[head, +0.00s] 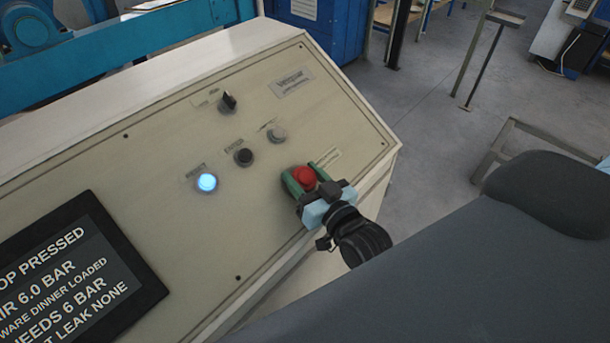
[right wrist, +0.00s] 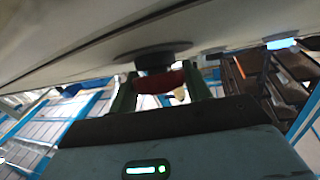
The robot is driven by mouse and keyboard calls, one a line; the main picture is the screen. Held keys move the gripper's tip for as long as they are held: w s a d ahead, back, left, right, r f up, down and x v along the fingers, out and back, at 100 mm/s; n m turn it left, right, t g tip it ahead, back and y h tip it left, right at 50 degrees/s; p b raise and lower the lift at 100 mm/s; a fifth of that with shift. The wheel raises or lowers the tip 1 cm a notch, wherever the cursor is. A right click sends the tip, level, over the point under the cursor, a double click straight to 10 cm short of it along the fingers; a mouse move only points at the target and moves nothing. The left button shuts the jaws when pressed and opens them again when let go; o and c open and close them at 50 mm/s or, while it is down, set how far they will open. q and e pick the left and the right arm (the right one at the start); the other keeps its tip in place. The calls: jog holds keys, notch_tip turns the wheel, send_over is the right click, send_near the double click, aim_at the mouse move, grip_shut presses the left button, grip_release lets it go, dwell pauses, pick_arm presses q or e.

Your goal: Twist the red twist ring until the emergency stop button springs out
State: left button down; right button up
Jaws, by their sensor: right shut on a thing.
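The red twist ring of the emergency stop button (head: 305,176) is on the right part of the slanted beige panel (head: 150,190). My right gripper (head: 304,179) has its green fingers on either side of the red ring and is shut on it. In the right wrist view the red ring (right wrist: 160,82) sits between the two green fingers, with a dark collar behind it against the panel. My left gripper is not in view.
A lit blue button (head: 207,182), a black button (head: 243,156), a grey button (head: 276,135) and a black selector knob (head: 228,101) are on the panel. A dark display (head: 75,265) at lower left shows text including "PRESSED". Open floor (head: 440,110) lies beyond the panel's right edge.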

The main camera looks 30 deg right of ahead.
jog(key=shift+f, duration=0.1)
jog(key=o, duration=1)
jog(key=s, duration=0.4)
jog(key=s+b, duration=0.1)
jog(key=s, duration=0.1)
jog(key=shift+s+d+f, duration=0.15)
jog(key=shift+s+d, duration=0.1)
jog(key=shift+d, duration=0.05)
jog(key=shift+s, duration=0.55)
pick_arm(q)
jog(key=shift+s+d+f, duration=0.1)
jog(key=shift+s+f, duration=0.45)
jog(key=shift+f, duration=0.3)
pick_arm(e)
jog(key=shift+s+d, duration=0.1)
